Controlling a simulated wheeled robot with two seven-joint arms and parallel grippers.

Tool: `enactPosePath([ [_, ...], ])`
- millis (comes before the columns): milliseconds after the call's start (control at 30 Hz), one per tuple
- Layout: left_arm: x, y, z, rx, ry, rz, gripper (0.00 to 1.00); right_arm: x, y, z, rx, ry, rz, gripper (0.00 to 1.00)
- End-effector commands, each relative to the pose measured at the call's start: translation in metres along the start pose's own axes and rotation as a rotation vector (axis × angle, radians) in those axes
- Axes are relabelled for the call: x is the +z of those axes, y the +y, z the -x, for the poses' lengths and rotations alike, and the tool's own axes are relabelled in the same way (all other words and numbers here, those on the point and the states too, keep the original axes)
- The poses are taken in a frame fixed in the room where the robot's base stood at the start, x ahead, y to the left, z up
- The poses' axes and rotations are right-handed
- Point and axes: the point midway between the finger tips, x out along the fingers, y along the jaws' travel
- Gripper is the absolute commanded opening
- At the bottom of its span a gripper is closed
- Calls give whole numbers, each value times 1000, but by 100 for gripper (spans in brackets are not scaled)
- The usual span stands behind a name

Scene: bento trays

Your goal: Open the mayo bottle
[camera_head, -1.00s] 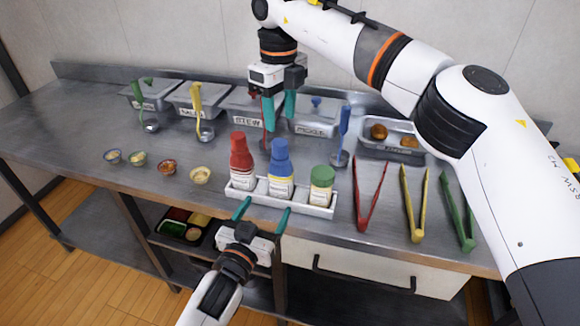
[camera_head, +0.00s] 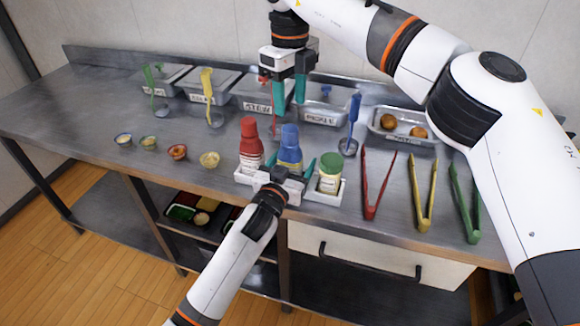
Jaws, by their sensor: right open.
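A white holder (camera_head: 325,197) at the table's front edge carries a red bottle (camera_head: 250,140), a blue-capped bottle (camera_head: 290,142) and a short green-capped jar (camera_head: 330,172). I cannot read their labels, so I cannot tell which is the mayo. My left gripper (camera_head: 289,163) comes from the front, low, with its teal fingers apart on either side of the blue-capped bottle; its body hides the bottle's lower part. My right gripper (camera_head: 289,102) points down, open and empty, above and behind the blue-capped bottle.
Steel containers with ladles stand along the back, including a stew container (camera_head: 257,97). Small bowls (camera_head: 178,152) sit left of the holder. Red tongs (camera_head: 376,182), yellow tongs (camera_head: 423,192) and green tongs (camera_head: 465,202) lie to the right.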

Motion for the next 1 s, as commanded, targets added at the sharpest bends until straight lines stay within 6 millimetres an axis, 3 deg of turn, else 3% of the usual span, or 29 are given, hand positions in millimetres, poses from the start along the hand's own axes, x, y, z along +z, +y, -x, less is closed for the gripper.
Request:
enactPosePath([
  [200, 0, 0, 0, 0, 0, 1, 76, 0, 0, 0, 0, 0, 0, 47],
  [600, 0, 0, 0, 0, 0, 1, 11, 0, 0, 0, 0, 0, 0, 47],
  [833, 0, 0, 0, 0, 0, 1, 9, 0, 0, 0, 0, 0, -95, 47],
  [1000, 0, 0, 0, 0, 0, 1, 9, 0, 0, 0, -1, 0, -400, 47],
])
